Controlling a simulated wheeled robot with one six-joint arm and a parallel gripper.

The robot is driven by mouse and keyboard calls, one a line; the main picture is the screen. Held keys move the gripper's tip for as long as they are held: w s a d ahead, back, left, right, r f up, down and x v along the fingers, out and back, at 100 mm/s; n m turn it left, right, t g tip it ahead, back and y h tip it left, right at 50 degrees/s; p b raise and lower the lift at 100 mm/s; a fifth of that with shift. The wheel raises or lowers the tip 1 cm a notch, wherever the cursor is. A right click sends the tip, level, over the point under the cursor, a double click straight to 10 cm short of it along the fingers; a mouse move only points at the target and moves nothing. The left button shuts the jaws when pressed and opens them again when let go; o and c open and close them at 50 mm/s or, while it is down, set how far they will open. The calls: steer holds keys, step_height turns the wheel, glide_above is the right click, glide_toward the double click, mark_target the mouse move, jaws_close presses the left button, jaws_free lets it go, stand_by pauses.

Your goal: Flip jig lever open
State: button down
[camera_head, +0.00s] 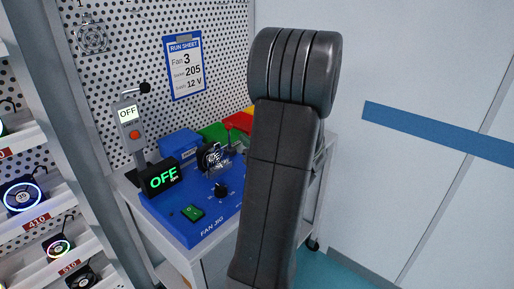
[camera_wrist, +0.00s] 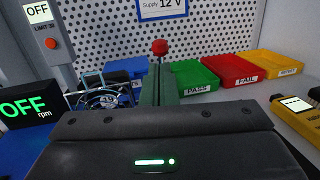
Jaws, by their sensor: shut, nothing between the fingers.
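The blue fan jig (camera_head: 215,217) stands on the bench in the head view, with a fan (camera_head: 211,158) seated at its back. In the wrist view the fan (camera_wrist: 100,98) is left of my fingers. A red knob (camera_wrist: 160,47), which looks like the lever's tip, shows just above and beyond my fingertips. The lever's shaft is mostly hidden behind the fingers, so I cannot tell its tilt or whether they touch it. My gripper (camera_wrist: 163,72) is shut and empty. In the head view my arm hides the gripper.
The rpm display (camera_head: 161,177) reads OFF, and so does the grey limit post (camera_head: 129,116). Blue, green (camera_wrist: 197,80), red (camera_wrist: 230,68) and yellow (camera_wrist: 278,68) bins line the back. A yellow meter (camera_wrist: 296,112) lies right. A perforated panel (camera_head: 215,60) closes the back.

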mark_target(229, 126)
steer(key=shift+x, duration=2.7)
steer(key=shift+r+p, duration=0.1)
steer(key=shift+p, duration=0.2)
steer(key=shift+w+a+r+g+h+p, duration=0.3)
steer(key=shift+r+p, duration=0.1)
steer(key=shift+p, duration=0.6)
steer(key=shift+w+a+r+p, duration=0.1)
steer(key=shift+a+p, duration=0.05)
steer(key=shift+p, duration=0.3)
steer(key=shift+w+a+g+h+p, duration=0.3)
steer(key=shift+g+p, duration=0.2)
steer(key=shift+p, duration=0.2)
steer(key=shift+w+a+f+b, duration=0.2)
steer(key=shift+w+a+b, duration=0.1)
steer(key=shift+b, duration=0.1)
steer(key=shift+r, duration=0.1)
steer(key=shift+s+d, duration=0.1)
